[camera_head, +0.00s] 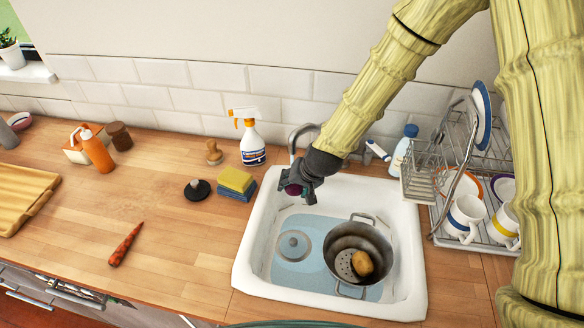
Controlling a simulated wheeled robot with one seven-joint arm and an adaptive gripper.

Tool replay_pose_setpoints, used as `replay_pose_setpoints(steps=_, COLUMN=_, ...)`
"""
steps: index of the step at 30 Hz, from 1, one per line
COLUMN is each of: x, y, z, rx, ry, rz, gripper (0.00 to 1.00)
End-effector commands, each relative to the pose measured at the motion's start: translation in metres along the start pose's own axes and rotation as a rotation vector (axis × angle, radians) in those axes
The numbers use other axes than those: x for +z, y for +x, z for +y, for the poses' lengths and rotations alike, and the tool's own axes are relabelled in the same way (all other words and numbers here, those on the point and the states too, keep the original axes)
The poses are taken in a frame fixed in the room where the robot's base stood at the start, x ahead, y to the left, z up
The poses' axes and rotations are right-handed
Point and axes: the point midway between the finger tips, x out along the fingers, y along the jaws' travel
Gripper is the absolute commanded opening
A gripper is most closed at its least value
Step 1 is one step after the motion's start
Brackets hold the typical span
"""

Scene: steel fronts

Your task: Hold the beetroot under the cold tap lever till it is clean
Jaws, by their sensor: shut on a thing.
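My gripper (303,185) is over the back left of the white sink (257,240), close to the tap (299,132). It is shut on the beetroot (293,189), a small dark purple patch beside the dark fingers. The rest of the beetroot is hidden by my gripper. The tap's grey spout rises behind my gripper and is partly covered by it. I cannot make out the cold tap lever, any running water or how dirty the beetroot is.
A pot (371,240) holding a potato (361,263) stands in the sink beside a lid (293,246). A dish rack (422,172) with mugs is at the right. Sponges (236,183), a spray bottle (251,140) and a carrot (125,245) lie or stand left. The front left counter is mostly clear.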

Motion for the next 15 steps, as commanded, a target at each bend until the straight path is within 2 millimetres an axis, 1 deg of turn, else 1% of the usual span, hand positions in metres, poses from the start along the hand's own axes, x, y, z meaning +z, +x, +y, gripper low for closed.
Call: replay_pose_setpoints(steps=15, x=0.030, y=-0.023, z=0.030, rx=0.000, ry=0.003, rz=0.000, gripper=0.28)
